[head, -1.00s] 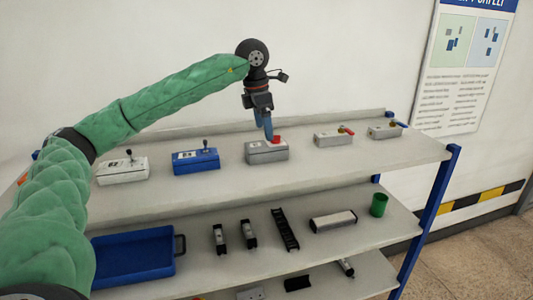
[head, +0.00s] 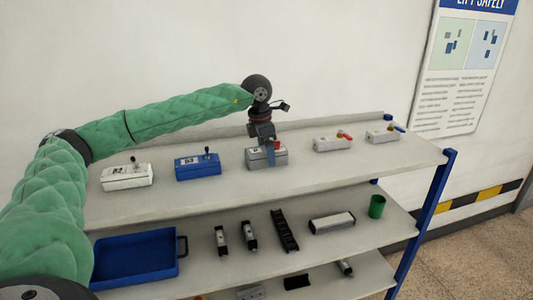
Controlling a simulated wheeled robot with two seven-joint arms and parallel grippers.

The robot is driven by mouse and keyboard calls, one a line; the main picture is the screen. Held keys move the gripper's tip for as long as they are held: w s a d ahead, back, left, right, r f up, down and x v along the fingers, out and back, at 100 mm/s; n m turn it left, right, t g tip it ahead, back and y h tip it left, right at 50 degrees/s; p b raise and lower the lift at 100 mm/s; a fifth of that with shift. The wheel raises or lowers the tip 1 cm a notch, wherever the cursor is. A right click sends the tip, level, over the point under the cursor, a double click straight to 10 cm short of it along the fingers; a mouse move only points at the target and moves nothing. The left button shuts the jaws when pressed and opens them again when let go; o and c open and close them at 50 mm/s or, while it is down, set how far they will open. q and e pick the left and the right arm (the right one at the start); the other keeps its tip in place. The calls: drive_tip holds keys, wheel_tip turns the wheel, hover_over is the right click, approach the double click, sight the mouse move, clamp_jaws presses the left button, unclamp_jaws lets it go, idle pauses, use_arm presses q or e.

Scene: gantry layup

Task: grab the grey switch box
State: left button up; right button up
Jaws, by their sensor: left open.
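The grey switch box (head: 257,161) sits on the top shelf, in the middle of the row, with a red part on its top. The gripper hides part of the box's top. My right gripper is not in view.
To the left stand a blue switch box (head: 197,166) and a white switch box (head: 126,177). To the right are two grey valve-like boxes with a red handle (head: 333,143) and a blue handle (head: 383,135). The lower shelf holds a blue tray (head: 135,262) and a green cup (head: 377,206).

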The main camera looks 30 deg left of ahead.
use_arm(q)
drive_tip(key=shift+f, duration=0.2)
drive_tip(key=c, duration=1.2)
